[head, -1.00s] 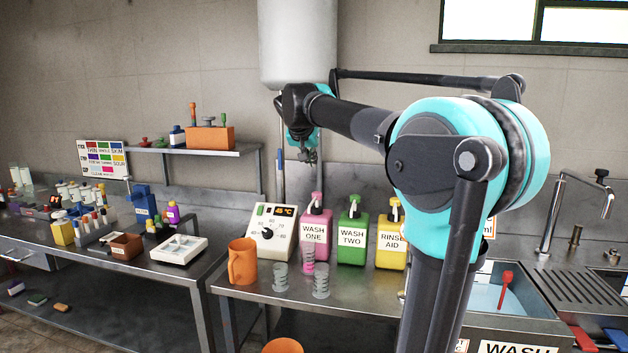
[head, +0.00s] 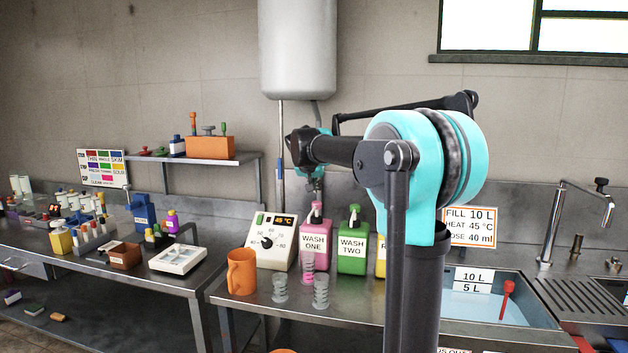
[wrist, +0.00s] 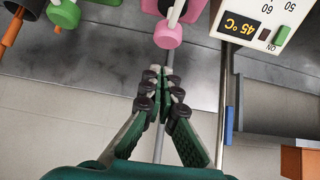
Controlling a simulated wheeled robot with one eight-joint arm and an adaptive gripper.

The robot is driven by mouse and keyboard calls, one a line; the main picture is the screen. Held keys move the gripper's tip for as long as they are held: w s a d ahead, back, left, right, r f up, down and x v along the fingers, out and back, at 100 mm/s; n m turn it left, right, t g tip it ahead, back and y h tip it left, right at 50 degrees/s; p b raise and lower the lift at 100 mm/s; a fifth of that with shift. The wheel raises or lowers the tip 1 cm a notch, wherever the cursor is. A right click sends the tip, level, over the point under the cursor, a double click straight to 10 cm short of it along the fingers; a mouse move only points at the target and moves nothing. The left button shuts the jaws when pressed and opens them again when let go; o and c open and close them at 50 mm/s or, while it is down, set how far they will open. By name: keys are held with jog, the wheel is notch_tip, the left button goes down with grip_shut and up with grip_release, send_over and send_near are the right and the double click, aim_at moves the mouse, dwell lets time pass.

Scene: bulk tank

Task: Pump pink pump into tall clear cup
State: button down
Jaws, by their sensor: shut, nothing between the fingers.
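The pink pump bottle (head: 316,244), labelled WASH ONE, stands upright on the steel counter. Its pink pump head (wrist: 168,34) shows at the top of the wrist view, just beyond my fingertips. My gripper (wrist: 158,78) is shut and empty. In the head view my gripper (head: 315,184) hangs just above the pump head, with a small gap seeming to remain. A clear ribbed cup (head: 308,262) stands right in front of the pink bottle, with pink in its lower part. Two more clear cups, the left one (head: 280,288) and the right one (head: 321,291), stand nearer the front edge.
A green WASH TWO bottle (head: 352,250) stands close to the right, and a yellow bottle (head: 380,257) is mostly behind my arm. A white dial box (head: 271,240) reading 45 °C is close to the left. An orange mug (head: 242,272) stands at the counter's left end.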

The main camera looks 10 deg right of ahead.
aim_at(316, 204)
jog(key=shift+s+f, duration=0.15)
jog(key=shift+f, duration=1.4)
jog(key=shift+f, duration=1.3)
jog(key=shift+r, duration=0.25)
jog(key=r, duration=0.4)
jog(key=shift+s+a+r, duration=0.15)
jog(key=shift+s+a, duration=0.05)
jog(key=shift+s, duration=0.05)
jog(key=v, duration=0.9)
jog(key=shift+r, duration=0.1)
